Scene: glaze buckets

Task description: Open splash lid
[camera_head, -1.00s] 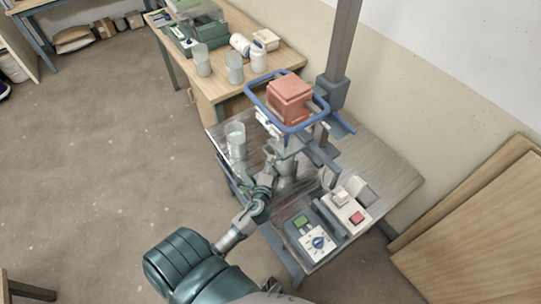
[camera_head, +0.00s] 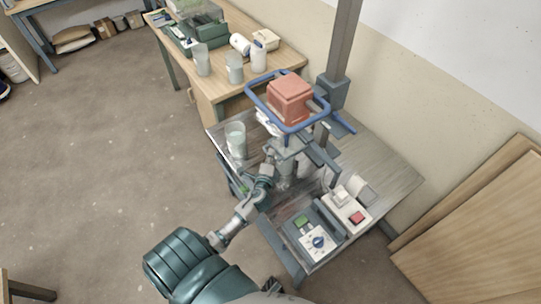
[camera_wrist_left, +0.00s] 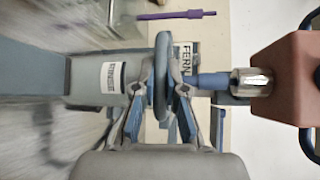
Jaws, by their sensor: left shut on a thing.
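My left gripper (camera_head: 269,160) reaches over the grey table, just below the red mixer head (camera_head: 290,98) with its blue ring bar. In the left wrist view, its two fingers (camera_wrist_left: 163,90) are closed on a grey, rounded, upright piece (camera_wrist_left: 163,62) that looks like the handle or rim of the splash lid. Behind it are a label reading "FERN" and a blue shaft leading to a metal collar under the red head. In the head view the lid and bucket are small and partly hidden by the gripper and mixer. My right gripper is not in view.
A clear beaker (camera_head: 236,140) stands left of the mixer, close to the gripper. A control box with a dial (camera_head: 318,241) and a box with a red button (camera_head: 357,217) sit at the front. The wooden bench (camera_head: 283,62) behind holds cups and bottles.

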